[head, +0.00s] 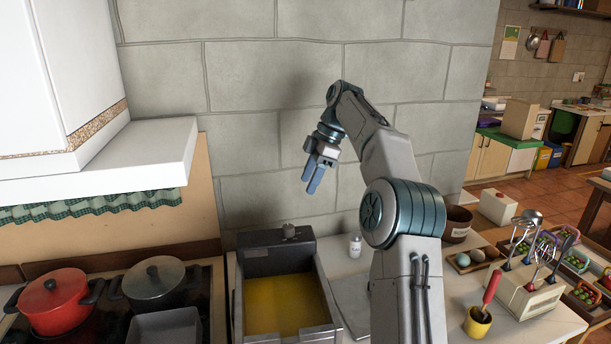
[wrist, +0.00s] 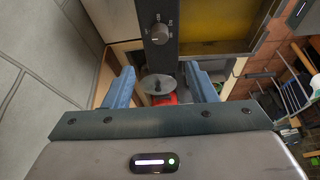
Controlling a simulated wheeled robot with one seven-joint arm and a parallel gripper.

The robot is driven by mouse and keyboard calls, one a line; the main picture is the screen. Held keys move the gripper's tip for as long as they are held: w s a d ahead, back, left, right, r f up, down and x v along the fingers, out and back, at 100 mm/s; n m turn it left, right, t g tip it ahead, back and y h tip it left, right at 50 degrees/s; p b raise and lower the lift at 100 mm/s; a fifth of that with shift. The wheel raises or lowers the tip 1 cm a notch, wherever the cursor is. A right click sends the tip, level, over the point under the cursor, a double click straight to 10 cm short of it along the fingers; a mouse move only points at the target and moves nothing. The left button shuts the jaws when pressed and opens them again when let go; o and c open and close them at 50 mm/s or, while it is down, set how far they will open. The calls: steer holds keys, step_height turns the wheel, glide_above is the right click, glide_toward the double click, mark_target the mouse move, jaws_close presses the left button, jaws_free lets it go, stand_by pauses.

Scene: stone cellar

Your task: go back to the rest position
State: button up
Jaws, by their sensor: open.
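My gripper (head: 313,180) hangs in the air in front of the stone block wall, above and a little right of a deep fryer (head: 247,262) with yellow oil. Its blue fingers point down. In the wrist view my gripper (wrist: 162,88) shows two blue fingers spread apart with nothing held between them. The fryer's dark control panel with a knob (wrist: 160,32) shows beyond the fingers, and a grey pot lid (wrist: 158,84) appears far off between them.
A red pot (head: 55,302) and a dark pot (head: 153,285) stand on the stove at left under a white hood (head: 110,165). A small white shaker (head: 355,246) stands by the wall.

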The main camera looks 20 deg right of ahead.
steer(key=s+a+m+t+h, duration=0.1)
steer(key=s+a+m+h, duration=0.1)
steer(key=s+a+m, duration=0.35)
steer(key=s+a+m+h, duration=0.1)
steer(key=s+a+m, duration=0.1)
steer(key=s, duration=0.6)
steer(key=s+f+m+t, duration=0.1)
steer(key=s+f+m, duration=0.4)
steer(key=s, duration=0.6)
steer(key=s+d+f+m+t+h+b, duration=0.1)
steer(key=s+f+m, duration=0.3)
steer(key=s+f, duration=0.3)
steer(key=s, duration=0.5)
steer(key=shift+s+d+m, duration=0.2)
steer(key=shift+d+m, duration=0.1)
steer(key=shift+m, duration=0.05)
steer(key=shift+f, duration=0.1)
